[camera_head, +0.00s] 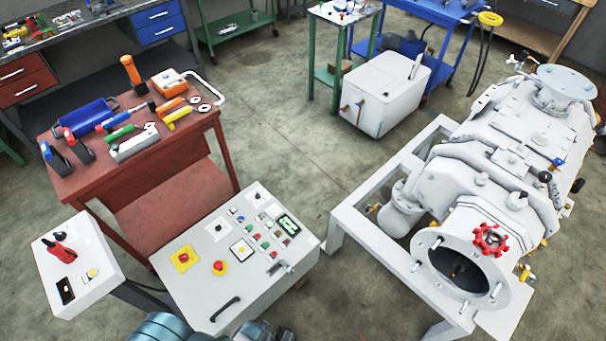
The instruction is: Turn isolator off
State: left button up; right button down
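A small white box (100,258) on a post stands at the lower left. On its sloped face is a red switch handle (62,252) with a dark part beside it, which looks like the isolator. I cannot read whether it is at on or off. Nothing touches the red handle. Neither of my grippers can be made out. Blue-grey parts show at the bottom edge, too cropped to tell what they are.
A white control panel (212,225) with buttons, a display and a black handle (225,309) stands right of the box. Behind is a red tool cart (70,186) with several tools. A large white machine (500,150) on a frame fills the right. Floor between is clear.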

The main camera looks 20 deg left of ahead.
aim_at(183, 258)
jog(key=u, duration=1.55)
